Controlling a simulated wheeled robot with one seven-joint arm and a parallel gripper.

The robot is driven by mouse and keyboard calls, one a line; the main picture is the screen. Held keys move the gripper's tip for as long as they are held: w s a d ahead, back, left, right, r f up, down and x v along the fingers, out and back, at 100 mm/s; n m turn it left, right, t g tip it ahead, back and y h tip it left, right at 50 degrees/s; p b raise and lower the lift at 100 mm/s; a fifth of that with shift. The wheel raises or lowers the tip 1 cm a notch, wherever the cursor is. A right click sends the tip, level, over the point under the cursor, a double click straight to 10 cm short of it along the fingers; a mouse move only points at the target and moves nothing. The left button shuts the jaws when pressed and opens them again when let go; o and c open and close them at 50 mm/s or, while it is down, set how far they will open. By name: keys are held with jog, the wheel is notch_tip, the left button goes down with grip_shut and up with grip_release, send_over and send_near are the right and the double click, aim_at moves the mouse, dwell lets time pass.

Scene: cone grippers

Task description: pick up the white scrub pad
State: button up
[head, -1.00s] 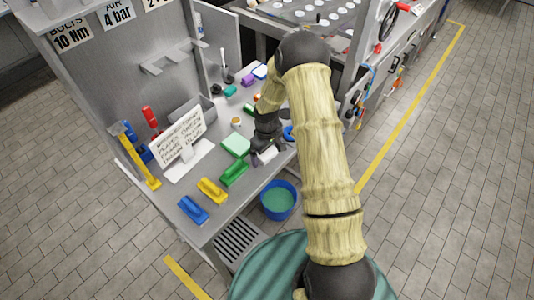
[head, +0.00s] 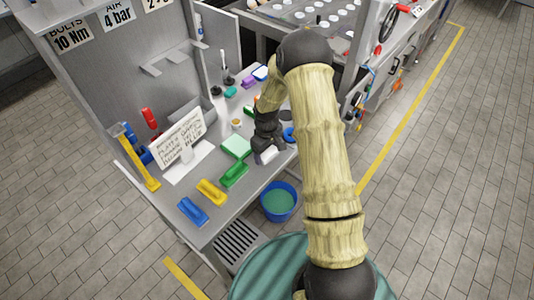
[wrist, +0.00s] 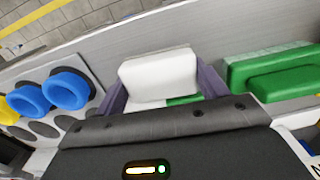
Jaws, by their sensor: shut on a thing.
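The white scrub pad (wrist: 160,72) is between the two purple-grey fingers of my gripper (wrist: 163,90) in the wrist view, one finger at each side. My gripper is shut on it. A bit of green shows just below the pad, between the fingers. In the head view, my gripper (head: 266,146) is low at the table's right side, and the pad (head: 269,155) shows as a small white patch under it. I cannot tell whether the pad touches the table.
A green block with a handle (wrist: 275,70) lies close right of my gripper in the wrist view; blue rings (wrist: 66,90) are left. In the head view, yellow (head: 211,191) and blue (head: 192,211) blocks stand at the front. A blue bucket (head: 279,201) stands below the edge.

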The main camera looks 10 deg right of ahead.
aim_at(267, 151)
notch_tip(267, 151, up, 9)
jog(key=shift+b, duration=1.05)
jog(key=o, duration=0.3)
jog(key=shift+c, duration=1.2)
